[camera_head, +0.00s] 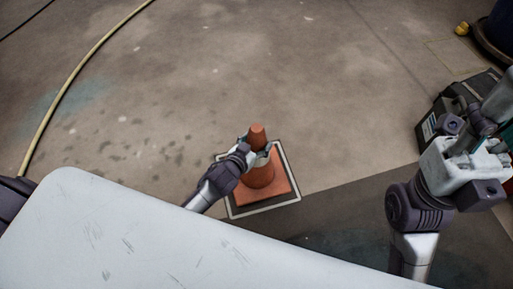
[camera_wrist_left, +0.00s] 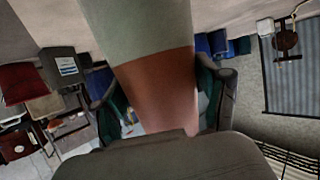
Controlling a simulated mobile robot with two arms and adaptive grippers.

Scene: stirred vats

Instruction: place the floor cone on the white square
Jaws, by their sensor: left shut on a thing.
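The floor cone (camera_head: 259,175) is orange with a pale band and a square base. In the head view it stands upright over the white square (camera_head: 235,214), whose white outline shows around the base. My left gripper (camera_head: 258,150) is shut on the cone's upper part. In the left wrist view the cone (camera_wrist_left: 158,85) fills the middle, between the fingers of my left gripper (camera_wrist_left: 160,100). I cannot tell whether the base touches the floor. My right arm is at the right of the head view, and its gripper's fingers cannot be made out clearly.
A yellow hose (camera_head: 77,72) curves along the floor at the left. A dark case (camera_head: 436,124) stands at the right, partly behind my right arm. A dark mat (camera_head: 345,215) lies right of the cone. The floor (camera_head: 270,65) behind the cone is clear.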

